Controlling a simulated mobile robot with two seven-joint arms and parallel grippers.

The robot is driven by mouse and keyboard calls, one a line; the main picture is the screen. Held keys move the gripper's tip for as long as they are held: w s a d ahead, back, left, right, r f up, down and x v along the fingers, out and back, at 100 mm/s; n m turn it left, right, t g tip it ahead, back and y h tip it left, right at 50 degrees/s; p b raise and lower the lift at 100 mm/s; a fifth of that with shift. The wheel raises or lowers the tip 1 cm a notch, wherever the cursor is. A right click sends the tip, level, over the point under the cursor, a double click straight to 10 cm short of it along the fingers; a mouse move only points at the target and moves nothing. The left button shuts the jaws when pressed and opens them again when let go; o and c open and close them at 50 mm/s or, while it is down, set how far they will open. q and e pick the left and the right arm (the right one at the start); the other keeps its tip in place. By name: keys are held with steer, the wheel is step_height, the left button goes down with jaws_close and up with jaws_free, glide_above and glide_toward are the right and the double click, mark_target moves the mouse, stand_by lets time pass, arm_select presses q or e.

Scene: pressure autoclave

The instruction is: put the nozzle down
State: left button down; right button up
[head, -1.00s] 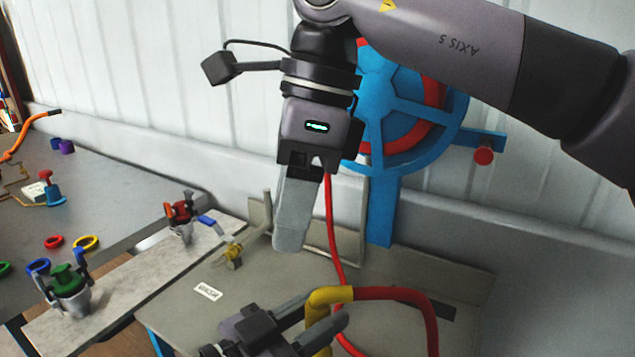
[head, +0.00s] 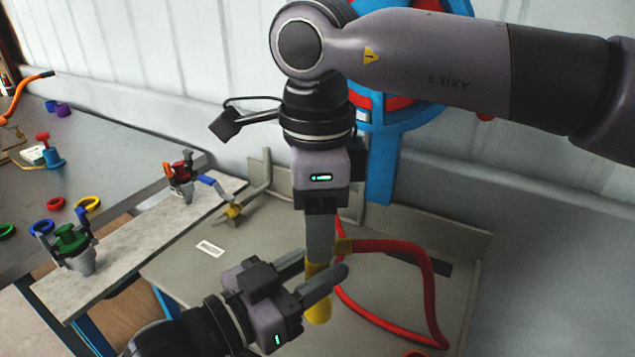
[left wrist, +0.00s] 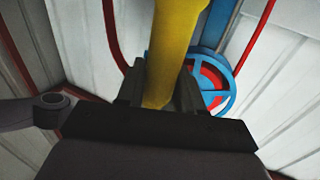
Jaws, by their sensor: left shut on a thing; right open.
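The yellow nozzle (head: 318,309) is held between the fingers of my left gripper (head: 322,268), with its lower end below them. My left gripper is shut on it, over the grey bench. In the left wrist view the yellow nozzle (left wrist: 174,45) stands between both fingers. A red hose (head: 400,246) runs from the nozzle's upper end to the right and loops down. My right gripper (head: 318,252) is open, pointing down from above, its fingers overlapping the nozzle's upper part in the head view. Whether they touch it cannot be told.
The grey bench (head: 200,275) has a white label (head: 210,249) and a small brass valve (head: 233,211). A blue hose reel (head: 385,150) stands behind my right arm. Cups with coloured clamps (head: 72,245) sit on a pale board at left.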

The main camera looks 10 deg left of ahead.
steer(key=shift+f, duration=0.85)
jaws_close()
arm_select(q)
steer(key=c, duration=0.6)
jaws_free()
steer(key=shift+c, duration=0.2)
